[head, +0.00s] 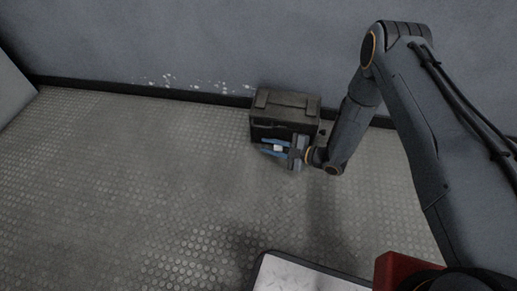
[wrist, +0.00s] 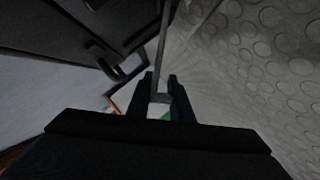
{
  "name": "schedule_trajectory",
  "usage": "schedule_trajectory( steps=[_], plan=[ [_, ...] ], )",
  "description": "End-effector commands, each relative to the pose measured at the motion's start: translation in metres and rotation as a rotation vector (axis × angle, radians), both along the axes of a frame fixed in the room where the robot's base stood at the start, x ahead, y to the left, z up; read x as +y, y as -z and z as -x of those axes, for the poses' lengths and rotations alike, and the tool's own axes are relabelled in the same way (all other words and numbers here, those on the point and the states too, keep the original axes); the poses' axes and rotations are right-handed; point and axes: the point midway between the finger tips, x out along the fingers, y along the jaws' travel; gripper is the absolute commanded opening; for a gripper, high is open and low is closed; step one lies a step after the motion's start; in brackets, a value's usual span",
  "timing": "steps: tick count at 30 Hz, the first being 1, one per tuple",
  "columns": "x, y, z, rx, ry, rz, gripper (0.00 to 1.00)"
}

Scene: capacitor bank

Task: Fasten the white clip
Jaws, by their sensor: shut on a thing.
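The white clip (head: 278,148) shows as a small pale block between the blue fingers of my gripper (head: 272,147) in the head view. My gripper is shut on it, close in front of the black case (head: 286,105). In the wrist view, my gripper (wrist: 160,90) has its two dark fingers on either side of a small grey-white piece (wrist: 161,98), which looks like the clip. A thin grey strip (wrist: 164,40) runs from there to the top edge. I cannot tell whether the clip touches the case.
The case stands on a studded grey floor (head: 150,180) against a grey wall (head: 180,40). A dark loop-shaped handle or latch (wrist: 122,70) is left of the fingers in the wrist view. The floor left of the case is clear.

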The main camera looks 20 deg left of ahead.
Motion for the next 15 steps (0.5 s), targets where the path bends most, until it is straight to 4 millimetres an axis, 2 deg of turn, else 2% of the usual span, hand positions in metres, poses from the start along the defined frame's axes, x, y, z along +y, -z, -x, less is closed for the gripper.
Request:
schedule_trajectory(
  steps=[3,15],
  plan=[
    [-0.002,-0.009,-0.009,-0.009,0.006,-0.004,0.00],
    [0.000,-0.014,-0.018,-0.012,0.006,-0.004,0.00]
  ],
)
